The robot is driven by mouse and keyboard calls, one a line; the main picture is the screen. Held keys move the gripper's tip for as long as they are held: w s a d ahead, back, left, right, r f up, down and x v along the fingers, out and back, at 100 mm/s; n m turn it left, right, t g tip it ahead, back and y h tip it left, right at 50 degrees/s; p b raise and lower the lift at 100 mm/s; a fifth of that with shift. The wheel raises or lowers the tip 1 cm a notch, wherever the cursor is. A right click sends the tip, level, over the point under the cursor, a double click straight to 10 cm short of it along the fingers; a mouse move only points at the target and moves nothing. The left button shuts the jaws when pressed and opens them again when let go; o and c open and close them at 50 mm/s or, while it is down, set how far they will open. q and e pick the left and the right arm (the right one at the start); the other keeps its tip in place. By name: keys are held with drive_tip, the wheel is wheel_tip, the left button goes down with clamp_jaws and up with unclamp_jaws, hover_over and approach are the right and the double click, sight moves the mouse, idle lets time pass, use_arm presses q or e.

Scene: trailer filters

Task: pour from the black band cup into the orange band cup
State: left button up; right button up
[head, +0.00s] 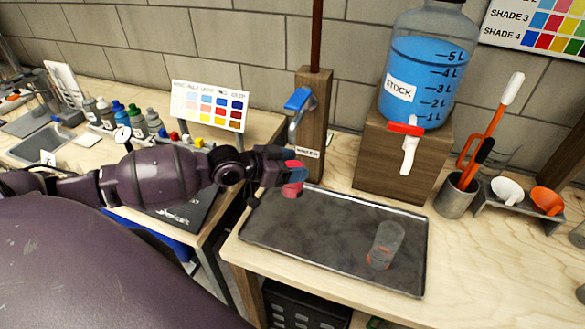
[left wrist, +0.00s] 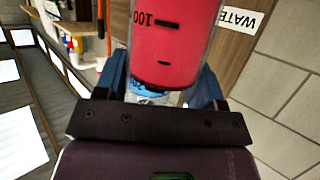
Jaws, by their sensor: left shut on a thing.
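My left gripper (head: 290,174) is shut on a clear cup of red liquid (head: 292,190), held above the back edge of the tray. In the left wrist view this cup (left wrist: 175,45) fills the space between the fingers and shows black marks and a black "100". I take it as the black band cup; its band is not clearly visible. In the head view the fingers hide much of it, and it looks roughly upright. The orange band cup (head: 386,245) stands on the tray's right part, clear with orange marks near its base, apart from my gripper. My right gripper is not in view.
The dark metal tray (head: 300,240) is otherwise bare. Behind it stand a wooden post with a blue-handled tap (head: 299,99) and a blue stock jug (head: 425,70) on a wooden block (head: 375,165). A metal tool holder (head: 456,197) and small bowls (head: 507,191) are at the right.

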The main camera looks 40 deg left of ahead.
use_arm(q)
drive_tip(key=shift+r, duration=0.4)
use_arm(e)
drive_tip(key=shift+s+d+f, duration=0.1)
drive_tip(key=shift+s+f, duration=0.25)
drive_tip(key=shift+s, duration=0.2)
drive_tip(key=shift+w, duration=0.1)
